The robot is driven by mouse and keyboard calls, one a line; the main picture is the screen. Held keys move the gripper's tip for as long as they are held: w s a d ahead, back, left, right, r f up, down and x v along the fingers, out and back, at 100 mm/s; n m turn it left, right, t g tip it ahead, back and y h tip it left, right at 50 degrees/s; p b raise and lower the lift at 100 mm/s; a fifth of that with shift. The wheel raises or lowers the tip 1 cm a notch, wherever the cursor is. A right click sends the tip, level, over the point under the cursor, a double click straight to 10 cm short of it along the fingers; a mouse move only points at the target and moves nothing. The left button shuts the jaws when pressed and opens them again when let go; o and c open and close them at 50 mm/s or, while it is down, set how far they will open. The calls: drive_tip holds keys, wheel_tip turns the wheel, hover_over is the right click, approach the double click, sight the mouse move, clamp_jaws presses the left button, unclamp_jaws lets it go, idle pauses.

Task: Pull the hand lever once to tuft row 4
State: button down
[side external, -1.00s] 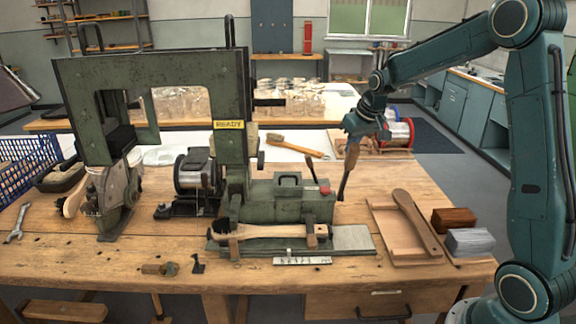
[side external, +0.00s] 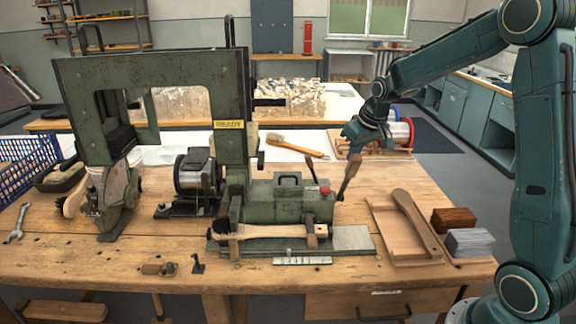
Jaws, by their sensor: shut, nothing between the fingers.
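The green tufting machine (side external: 232,105) stands on the wooden bench, with a yellow READY label (side external: 229,124). A brown upright piece (side external: 349,174), which looks like the hand lever, rises at the right end of its green base and leans right. My gripper (side external: 353,140) is shut at the upper end of this piece. I cannot tell whether they touch, and the fingertips are hard to make out. A thin black rod (side external: 312,170) stands on the base near a red button (side external: 325,190). A wooden brush (side external: 265,231) lies clamped along the machine's front, dark bristles at its left end.
A wooden tray (side external: 389,230) holding a paddle-shaped piece (side external: 416,224) lies to the right. Brown (side external: 453,219) and grey (side external: 469,242) blocks sit beside it. Another brush (side external: 296,146) and a spool (side external: 400,133) lie behind. A blue crate (side external: 27,163) is far left.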

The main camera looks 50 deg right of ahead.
sight(360, 163)
drive_tip(key=shift+s+a, duration=0.1)
drive_tip(key=shift+a, duration=0.05)
drive_tip(key=shift+s+a+f, duration=0.4)
drive_tip(key=shift+s+a, duration=0.05)
drive_tip(key=shift+a, duration=0.05)
drive_tip(key=shift+s+a+f, duration=0.45)
drive_tip(key=shift+s+a, duration=0.05)
drive_tip(key=shift+s, duration=0.05)
drive_tip(key=shift+f, duration=0.1)
drive_tip(key=shift+s+a+f, duration=0.4)
drive_tip(key=shift+s+a, duration=0.1)
drive_tip(key=shift+f, duration=0.1)
